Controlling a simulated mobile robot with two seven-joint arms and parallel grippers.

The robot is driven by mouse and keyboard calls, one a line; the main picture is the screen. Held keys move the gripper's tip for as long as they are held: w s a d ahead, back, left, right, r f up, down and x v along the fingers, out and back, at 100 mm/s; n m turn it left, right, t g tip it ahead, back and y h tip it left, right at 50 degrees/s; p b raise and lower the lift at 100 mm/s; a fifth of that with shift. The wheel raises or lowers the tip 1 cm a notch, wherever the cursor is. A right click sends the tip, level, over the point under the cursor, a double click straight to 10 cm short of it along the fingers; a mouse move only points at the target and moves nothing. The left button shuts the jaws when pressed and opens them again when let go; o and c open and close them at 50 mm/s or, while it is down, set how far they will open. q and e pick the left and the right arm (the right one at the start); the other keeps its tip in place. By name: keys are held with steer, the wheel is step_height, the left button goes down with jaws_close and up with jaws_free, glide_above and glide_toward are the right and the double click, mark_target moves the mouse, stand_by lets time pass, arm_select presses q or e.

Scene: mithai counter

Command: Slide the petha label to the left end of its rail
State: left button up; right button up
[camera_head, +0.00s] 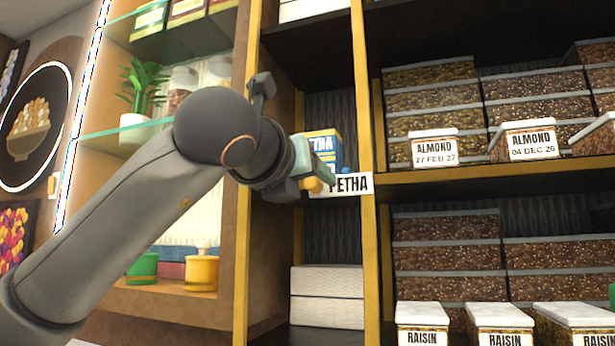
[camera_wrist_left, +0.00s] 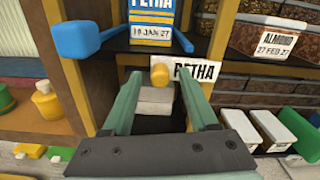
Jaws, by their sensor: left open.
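The petha label (camera_head: 350,184) is a white card on the front edge of a shelf, by the upright yellow post. It also shows in the left wrist view (camera_wrist_left: 198,71). A yellow-orange knob (camera_wrist_left: 159,75) sits at its left side; it shows in the head view too (camera_head: 313,185). My left gripper (camera_wrist_left: 161,86) is open, its two pale green fingers on either side of the knob as seen from the wrist. I cannot tell whether a finger touches it. In the head view the gripper (camera_head: 308,168) covers the label's left part. My right gripper is not in view.
A blue and yellow petha box (camera_wrist_left: 153,22) stands on the shelf above the label. A blue object (camera_wrist_left: 85,40) is left of it. Almond boxes (camera_head: 434,148) and raisin boxes (camera_head: 422,318) fill shelves at right. White boxes (camera_head: 327,281) lie below.

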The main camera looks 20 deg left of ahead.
arm_select(q)
jaws_close()
stand_by(0.5)
stand_by(0.9)
